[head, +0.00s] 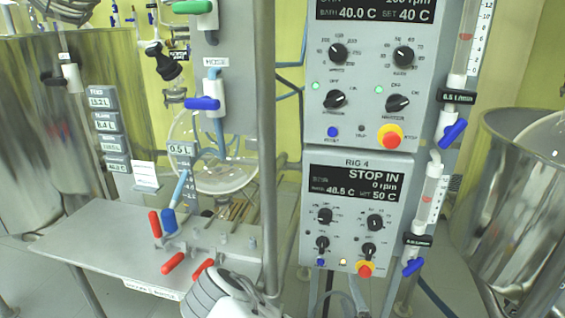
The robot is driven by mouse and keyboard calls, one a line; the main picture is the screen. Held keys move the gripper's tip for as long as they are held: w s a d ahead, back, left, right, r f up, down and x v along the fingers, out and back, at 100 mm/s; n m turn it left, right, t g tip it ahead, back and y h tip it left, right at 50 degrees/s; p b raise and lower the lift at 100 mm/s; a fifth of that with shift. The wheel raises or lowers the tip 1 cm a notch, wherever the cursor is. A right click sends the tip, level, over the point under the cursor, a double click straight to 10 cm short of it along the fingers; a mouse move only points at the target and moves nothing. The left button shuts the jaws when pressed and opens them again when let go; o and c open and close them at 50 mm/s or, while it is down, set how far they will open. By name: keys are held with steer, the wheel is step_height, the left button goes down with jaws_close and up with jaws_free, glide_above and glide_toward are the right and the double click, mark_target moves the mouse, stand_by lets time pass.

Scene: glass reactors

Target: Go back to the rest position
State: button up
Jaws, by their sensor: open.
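My gripper is not clearly in view. A grey ribbed and white part, which looks like my own arm, enters at the bottom centre, in front of the steel bench (100,240). No fingertips can be made out there. Red-handled valves (173,263) and a blue-handled valve (169,218) stand on the bench close to that part.
The rig 4 control panel (340,215) reads "STOP IN", 0 rpm, with a red stop knob (365,269). Another control panel (350,90) sits above it. A vertical steel post (267,130) stands left of them. A steel vessel (505,220) is at right. Blue-handled valves (452,133) stick out beside the panels.

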steer(key=s+a+r+m+g, duration=0.2)
steer(key=r+m+g, duration=0.3)
steer(key=r+m, duration=0.3)
steer(key=s+a+r+m+g, duration=0.1)
steer(key=a+r+m+g, duration=0.2)
steer(key=r+m+g, duration=0.45)
steer(key=s+r+m, duration=0.1)
steer(key=s+r, duration=0.4)
steer(key=s, duration=0.3)
steer(key=s+r+m, duration=0.1)
steer(key=s+r, duration=0.4)
steer(key=s, duration=0.3)
step_height(320, 180, up, 16)
steer(key=d+p, duration=0.1)
steer(key=p, duration=1.5)
steer(key=shift+s+f, duration=0.2)
steer(key=shift+s, duration=0.05)
steer(key=shift+d+t, duration=0.15)
steer(key=shift+t, duration=0.1)
